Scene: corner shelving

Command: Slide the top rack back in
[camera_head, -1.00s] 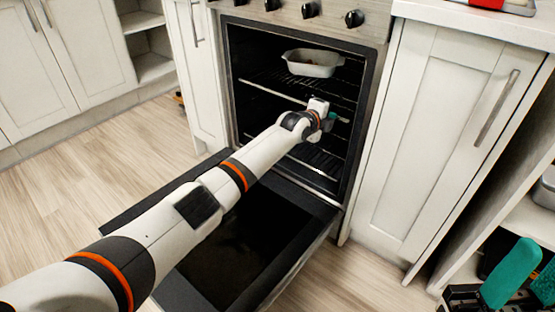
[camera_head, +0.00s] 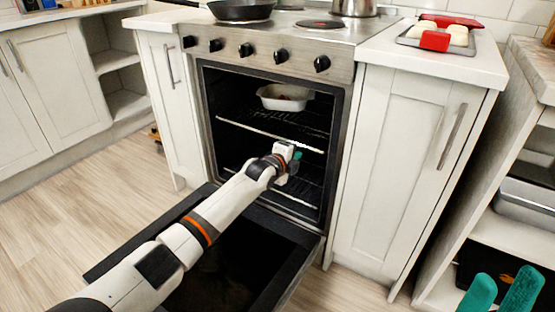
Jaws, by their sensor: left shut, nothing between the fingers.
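The top rack (camera_head: 255,130) is a dark wire rack with a bright front bar that lies within the oven opening. A white rectangular dish (camera_head: 284,104) stands on it towards the back, with something brownish inside. My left gripper (camera_head: 298,156) is at the right part of the rack's front bar, shut and empty. Its wrist hides part of what is behind, so I cannot tell whether it touches the bar. My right gripper (camera_head: 500,291) shows only its teal fingers at the bottom right. They are apart, with nothing seen between them, far from the oven.
The oven door (camera_head: 105,262) hangs open under my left arm. A lower rack (camera_head: 300,200) is in the oven. A pan (camera_head: 241,10) and a pot (camera_head: 353,6) stand on the stove. A tray (camera_head: 408,40) with red items lies on the right counter. Open shelving (camera_head: 500,245) stands near my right gripper.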

